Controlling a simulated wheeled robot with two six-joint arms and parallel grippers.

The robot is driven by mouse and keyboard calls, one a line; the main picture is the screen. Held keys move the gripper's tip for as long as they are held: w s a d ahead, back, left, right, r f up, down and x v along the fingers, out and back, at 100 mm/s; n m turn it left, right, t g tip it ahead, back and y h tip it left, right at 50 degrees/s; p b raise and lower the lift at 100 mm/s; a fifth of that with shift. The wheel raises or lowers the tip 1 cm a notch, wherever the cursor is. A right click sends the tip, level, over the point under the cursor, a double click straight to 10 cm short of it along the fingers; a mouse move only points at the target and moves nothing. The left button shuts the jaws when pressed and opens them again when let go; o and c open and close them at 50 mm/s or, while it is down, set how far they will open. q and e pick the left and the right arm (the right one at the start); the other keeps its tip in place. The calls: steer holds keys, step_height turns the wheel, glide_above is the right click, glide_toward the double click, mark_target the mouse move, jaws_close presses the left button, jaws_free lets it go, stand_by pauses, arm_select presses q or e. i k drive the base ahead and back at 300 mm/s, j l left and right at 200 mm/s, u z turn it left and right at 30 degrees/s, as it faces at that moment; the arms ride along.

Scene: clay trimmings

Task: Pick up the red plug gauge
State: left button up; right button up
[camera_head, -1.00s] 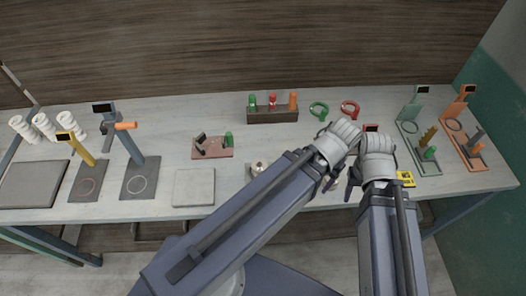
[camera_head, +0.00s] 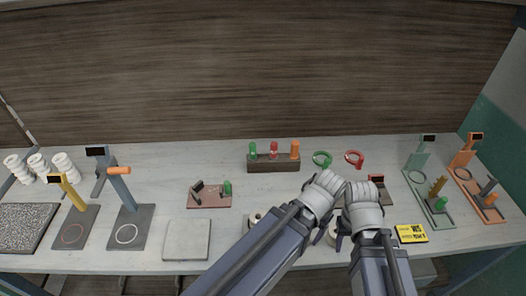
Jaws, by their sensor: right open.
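The red plug gauge (camera_head: 273,151) stands upright in a dark brown rack (camera_head: 272,166) at the back middle of the bench. A green plug (camera_head: 253,150) stands to its left and an orange plug (camera_head: 294,150) to its right. My right gripper (camera_head: 341,238) is open near the bench's front, to the right of the rack and well apart from it. My left arm's wrist (camera_head: 321,196) is close beside the right one. Its fingers are mostly hidden, so their state is unclear.
Green (camera_head: 322,159) and red (camera_head: 354,158) rings lie right of the rack. A small reddish stand (camera_head: 210,200) is front left of it. Orange (camera_head: 478,185) and green (camera_head: 428,190) gauge stands are at right. A yellow label block (camera_head: 411,233) lies at the front right.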

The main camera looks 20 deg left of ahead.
mark_target(274, 156)
steer(key=i+u, duration=0.2)
steer(key=u, duration=0.25)
steer(key=i+l+u, duration=0.2)
steer(key=u, duration=0.2)
